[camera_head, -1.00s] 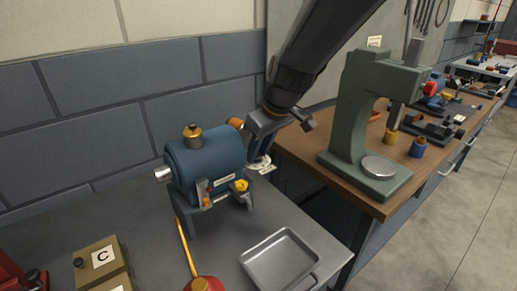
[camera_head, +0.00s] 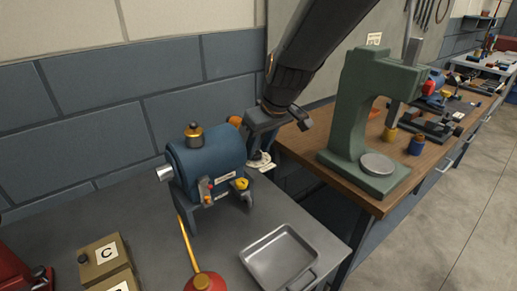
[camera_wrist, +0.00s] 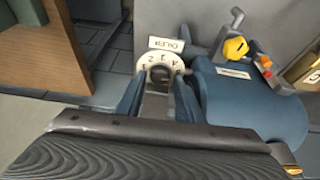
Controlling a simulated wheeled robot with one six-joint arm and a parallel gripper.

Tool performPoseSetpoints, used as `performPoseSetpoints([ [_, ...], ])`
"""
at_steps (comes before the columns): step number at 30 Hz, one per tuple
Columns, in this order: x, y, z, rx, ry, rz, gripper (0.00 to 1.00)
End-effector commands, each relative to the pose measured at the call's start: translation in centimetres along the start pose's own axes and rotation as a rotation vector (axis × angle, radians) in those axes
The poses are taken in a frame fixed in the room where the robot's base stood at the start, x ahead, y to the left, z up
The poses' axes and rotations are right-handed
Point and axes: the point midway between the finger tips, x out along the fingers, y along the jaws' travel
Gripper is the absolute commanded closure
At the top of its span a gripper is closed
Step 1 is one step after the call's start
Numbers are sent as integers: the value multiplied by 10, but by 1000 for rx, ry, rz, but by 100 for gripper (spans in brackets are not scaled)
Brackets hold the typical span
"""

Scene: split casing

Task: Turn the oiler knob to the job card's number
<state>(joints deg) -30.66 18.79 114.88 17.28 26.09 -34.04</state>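The oiler's pale dial (camera_wrist: 143,67) has small numerals around its rim and sits beside a white "OILER" label (camera_wrist: 172,44) in the wrist view. The grey oiler knob (camera_wrist: 160,74) is at its centre; its pointing direction is unclear. The dial also shows in the head view (camera_head: 262,163), at the right end of the blue machine (camera_head: 212,160). My gripper (camera_wrist: 160,88) has its two fingers apart, one on each side of the knob. I cannot tell whether they touch it.
A metal tray (camera_head: 280,258), a red oil can (camera_head: 205,282) and boxes lettered C (camera_head: 103,256) stand on the grey bench. A green press (camera_head: 352,120) stands right on a wooden bench.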

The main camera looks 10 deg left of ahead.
Motion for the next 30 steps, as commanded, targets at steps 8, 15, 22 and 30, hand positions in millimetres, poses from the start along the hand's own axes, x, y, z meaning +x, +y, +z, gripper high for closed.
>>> performPoseSetpoints([
  [8, -41, 1, -1, 0, 5, 3, 66],
  [15, -67, 1, 0, 0, 2, 2, 66],
  [22, -71, 0, 0, 1, 0, 1, 66],
  [30, -69, 10, 13, 31, -13, 10, 66],
])
